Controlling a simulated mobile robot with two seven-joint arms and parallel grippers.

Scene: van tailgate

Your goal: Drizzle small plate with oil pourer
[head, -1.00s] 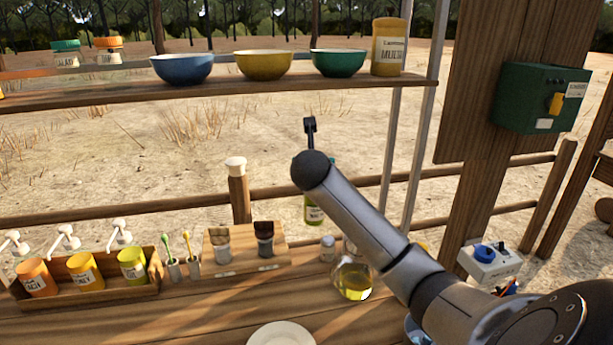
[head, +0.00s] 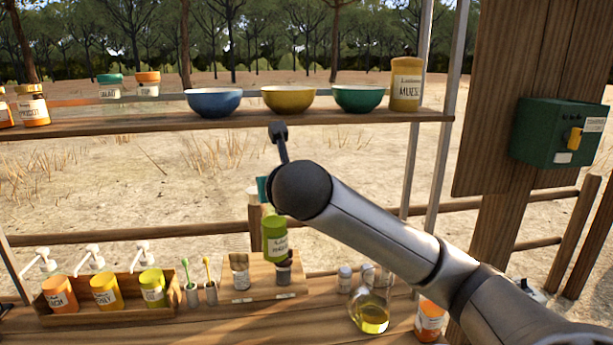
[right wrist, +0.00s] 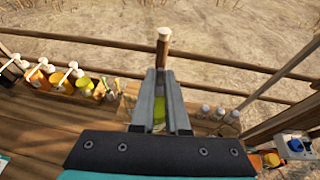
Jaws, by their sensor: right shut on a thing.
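A green bottle with a pale label (head: 274,238) hangs upright below my right arm's end, in front of the wooden board. My right gripper (right wrist: 160,82) is shut on it; between the fingers, only a yellow-green part of it (right wrist: 159,114) shows in the right wrist view. The arm hides most of this gripper in the head view. A clear glass flask of yellow liquid (head: 371,316) stands on the counter to the right, apart from the gripper. I cannot tell which of the two is the oil pourer. The small plate is outside both current views. My left gripper is not in view.
A wooden box (head: 115,310) holds orange, yellow and green pump bottles at the left. Two small cups with brushes stand beside the wooden board (head: 240,290). An orange jar (head: 430,318) stands at the right. Bowls and jars line the shelf (head: 300,117) above.

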